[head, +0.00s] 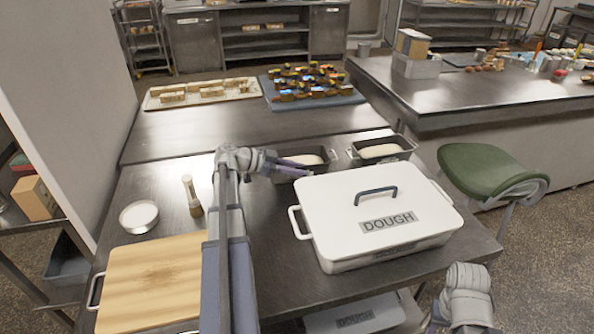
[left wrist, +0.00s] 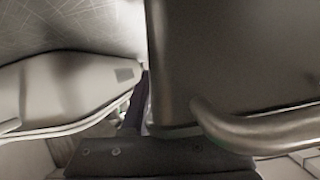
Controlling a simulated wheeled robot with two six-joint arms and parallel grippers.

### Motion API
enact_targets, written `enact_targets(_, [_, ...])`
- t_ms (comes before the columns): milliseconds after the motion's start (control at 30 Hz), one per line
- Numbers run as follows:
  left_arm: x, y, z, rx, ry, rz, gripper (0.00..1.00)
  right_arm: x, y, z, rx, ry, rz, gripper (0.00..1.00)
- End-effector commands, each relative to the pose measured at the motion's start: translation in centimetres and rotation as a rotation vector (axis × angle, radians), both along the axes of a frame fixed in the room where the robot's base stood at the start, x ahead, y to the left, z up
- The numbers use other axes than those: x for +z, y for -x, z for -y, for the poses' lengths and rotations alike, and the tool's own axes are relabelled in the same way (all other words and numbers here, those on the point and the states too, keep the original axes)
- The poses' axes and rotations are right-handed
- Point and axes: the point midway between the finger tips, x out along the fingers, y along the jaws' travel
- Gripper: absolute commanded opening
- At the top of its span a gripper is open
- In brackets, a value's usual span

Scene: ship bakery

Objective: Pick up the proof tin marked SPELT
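Two dark metal tins with pale dough stand behind the white DOUGH box, the left tin (head: 322,167) and the right tin (head: 409,147). I can read no SPELT mark on either. My left gripper (head: 290,163) is at the near left end of the left tin, its purple finger over that end. In the left wrist view a dark tin wall (left wrist: 220,60) and its bent handle (left wrist: 225,130) fill the right side, close to the gripper. One dark finger shows beside the wall; the grip itself is hidden. My right gripper (head: 435,322) is low at the bottom edge, away from the tins.
The white DOUGH box (head: 335,205) with a lid handle stands just in front of the tins. A wooden board (head: 150,285), a white bowl (head: 139,217) and a shaker (head: 191,195) are at left. Trays of baked goods lie behind. A green stool (head: 480,167) stands right.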

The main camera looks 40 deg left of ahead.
Motion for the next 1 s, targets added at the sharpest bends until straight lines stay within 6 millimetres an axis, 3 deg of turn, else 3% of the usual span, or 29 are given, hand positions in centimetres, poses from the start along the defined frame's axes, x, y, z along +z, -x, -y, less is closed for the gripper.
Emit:
enact_targets(33, [-0.01,0.01,-0.01,0.0,0.0,0.0,0.2,0.0,0.0,0.0,0.0,0.0,0.0,0.5])
enact_targets(200, [0.0,0.02,-0.02,0.0,0.0,0.0,0.0,0.0,0.0,0.0,0.0,0.0,0.0,0.5])
enact_targets(1000, [-0.01,0.03,-0.02,0.0,0.0,0.0,0.0,0.0,0.0,0.0,0.0,0.0,0.0,0.5])
